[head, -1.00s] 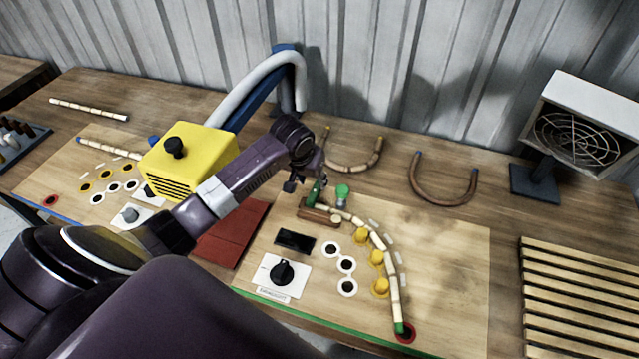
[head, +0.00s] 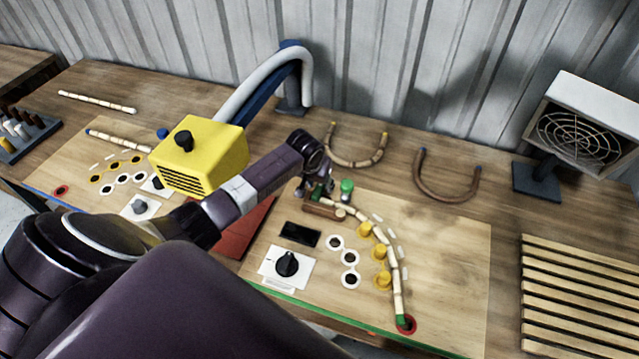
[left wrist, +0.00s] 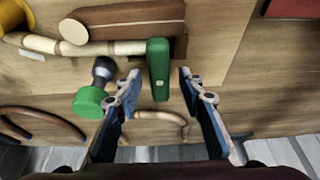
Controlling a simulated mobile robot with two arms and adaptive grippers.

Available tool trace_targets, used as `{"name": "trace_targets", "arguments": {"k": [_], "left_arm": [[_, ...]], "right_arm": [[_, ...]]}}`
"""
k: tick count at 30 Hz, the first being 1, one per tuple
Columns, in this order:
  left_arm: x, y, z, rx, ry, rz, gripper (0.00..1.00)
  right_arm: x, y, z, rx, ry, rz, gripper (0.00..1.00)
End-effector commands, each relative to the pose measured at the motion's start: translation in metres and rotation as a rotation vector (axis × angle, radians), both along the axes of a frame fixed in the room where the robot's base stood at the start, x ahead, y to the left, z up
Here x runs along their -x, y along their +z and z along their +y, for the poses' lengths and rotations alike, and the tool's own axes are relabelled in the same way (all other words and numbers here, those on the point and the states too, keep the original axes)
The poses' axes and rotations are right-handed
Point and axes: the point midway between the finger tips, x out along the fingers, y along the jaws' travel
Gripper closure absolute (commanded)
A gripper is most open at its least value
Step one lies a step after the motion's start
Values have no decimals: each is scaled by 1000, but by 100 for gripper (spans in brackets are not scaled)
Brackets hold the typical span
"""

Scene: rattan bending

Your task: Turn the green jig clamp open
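The green jig clamp is a flat green lever (left wrist: 158,68) on a brown wooden block (left wrist: 110,20), which also shows in the head view (head: 323,211). A bamboo-coloured rattan rod (left wrist: 60,46) runs along the block up to the lever. In the head view it curves past yellow pegs (head: 380,252) to a green end. My left gripper (left wrist: 160,84) is open, with one finger on either side of the lever's free end and visible gaps on both sides. In the head view the left gripper (head: 316,190) is at the block and largely hides the lever. My right gripper is not in view.
A green-topped knob (head: 347,187) stands close beside the clamp, near one finger. A yellow heater box (head: 199,157) on a hose is left of my forearm. A black dial (head: 287,264) is in front. Bent rattan pieces (head: 446,186) lie behind; a slatted rack (head: 580,295) is right.

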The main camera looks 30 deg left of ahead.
Motion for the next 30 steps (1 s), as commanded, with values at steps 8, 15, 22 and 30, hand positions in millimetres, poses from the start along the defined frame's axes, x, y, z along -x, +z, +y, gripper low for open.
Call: {"name": "trace_targets", "arguments": {"k": [8,15,22,30], "left_arm": [[0,0,0,0,0,0,89],[0,0,0,1,2,1,100],[0,0,-1,2,47,-1,100],[0,-1,-4,4,217,2,100]], "right_arm": [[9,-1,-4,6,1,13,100],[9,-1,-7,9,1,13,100],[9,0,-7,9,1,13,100],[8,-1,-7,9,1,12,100]]}}
